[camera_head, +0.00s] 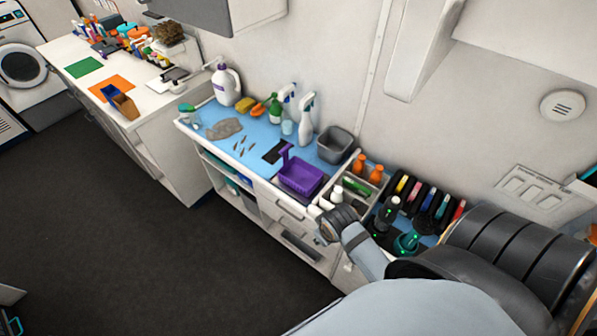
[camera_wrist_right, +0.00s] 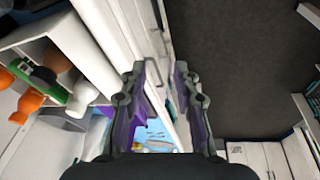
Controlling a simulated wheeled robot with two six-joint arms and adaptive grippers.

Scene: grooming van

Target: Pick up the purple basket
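The purple basket (camera_head: 301,177) stands upright on the blue mat near the front edge of the counter, its handle raised at its left back side. Part of it also shows in the right wrist view (camera_wrist_right: 147,116), partly hidden behind a finger. My right gripper (camera_wrist_right: 160,70) is open, with nothing between its fingers. In the head view my right arm reaches in from the lower right and ends just right of and in front of the basket; its fingers cannot be made out there. My left gripper is in neither view.
A grey bin (camera_head: 335,146) stands behind and right of the basket. A divided organizer (camera_head: 352,202) with bottles is close on its right. Spray bottles (camera_head: 306,121) stand behind, and a grey cloth (camera_head: 223,129) lies to the left. The floor (camera_head: 190,270) in front is clear.

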